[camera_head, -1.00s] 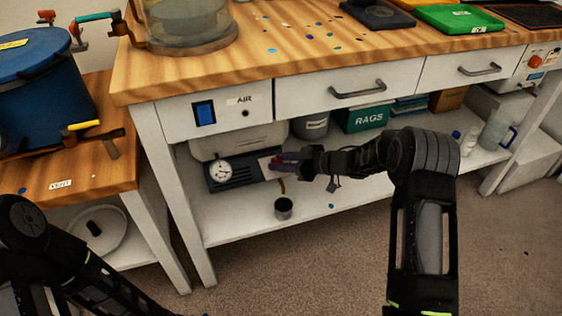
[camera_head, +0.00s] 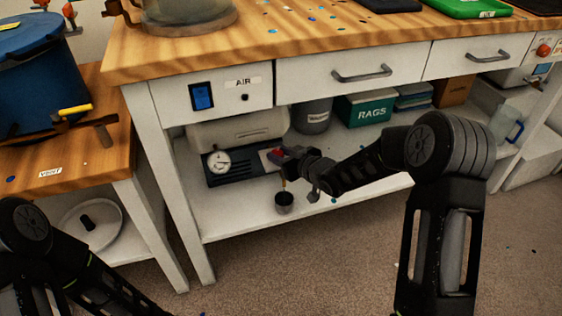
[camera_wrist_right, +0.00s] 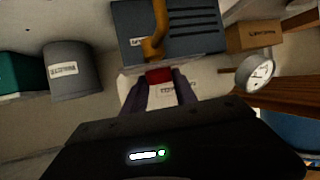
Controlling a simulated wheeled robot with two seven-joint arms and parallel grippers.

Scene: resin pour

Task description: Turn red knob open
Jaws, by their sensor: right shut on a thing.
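The red knob (camera_head: 276,154) is on the front of the pump unit on the lower shelf. It also shows in the right wrist view (camera_wrist_right: 159,75), beside a bent brass pipe (camera_wrist_right: 154,42). My right gripper (camera_head: 284,158) is at the knob. In the wrist view its two fingers (camera_wrist_right: 160,84) lie on either side of the knob, shut on it, and hide part of it. Behind it is a white plate with lettering I can only partly read. My left arm shows at the lower left; its gripper is out of view.
A round gauge (camera_head: 218,162) is left of the knob. A grey canister (camera_head: 312,117) and a green RAGS box (camera_head: 363,109) stand behind. The bench drawers (camera_head: 350,72) overhang the shelf.

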